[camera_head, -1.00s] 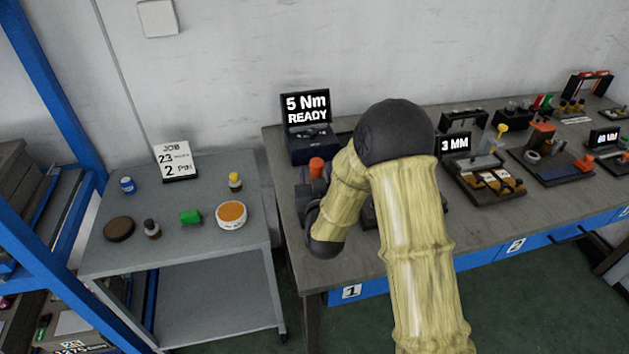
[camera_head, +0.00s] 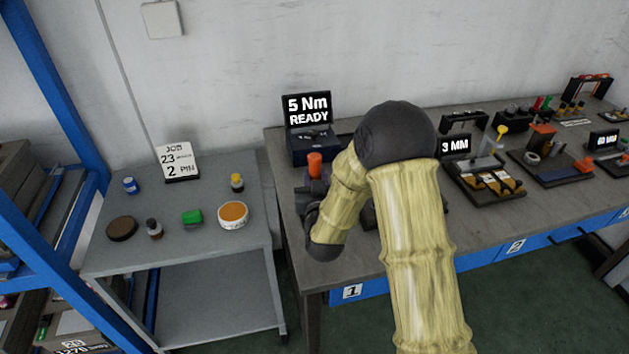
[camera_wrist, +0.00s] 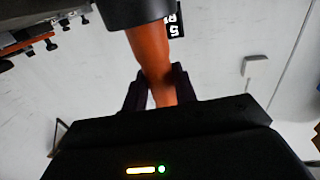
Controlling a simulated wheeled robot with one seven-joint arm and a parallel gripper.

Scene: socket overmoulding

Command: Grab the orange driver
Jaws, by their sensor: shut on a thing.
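The orange driver (camera_wrist: 150,55) runs between the two dark fingers of my gripper (camera_wrist: 158,88) in the wrist view, and the fingers are shut on it. A dark round part (camera_wrist: 138,12) meets its far end at the top of that view; I cannot tell if it belongs to the driver. In the head view the driver's orange end (camera_head: 315,164) shows upright above my wrist, in front of the "5 Nm READY" display (camera_head: 307,112). My arm hides the rest of the driver and most of the gripper there.
The workbench (camera_head: 285,180) carries a "3 MM" sign (camera_head: 454,147), tool trays and small fixtures to the right of my arm. The wall stands close behind.

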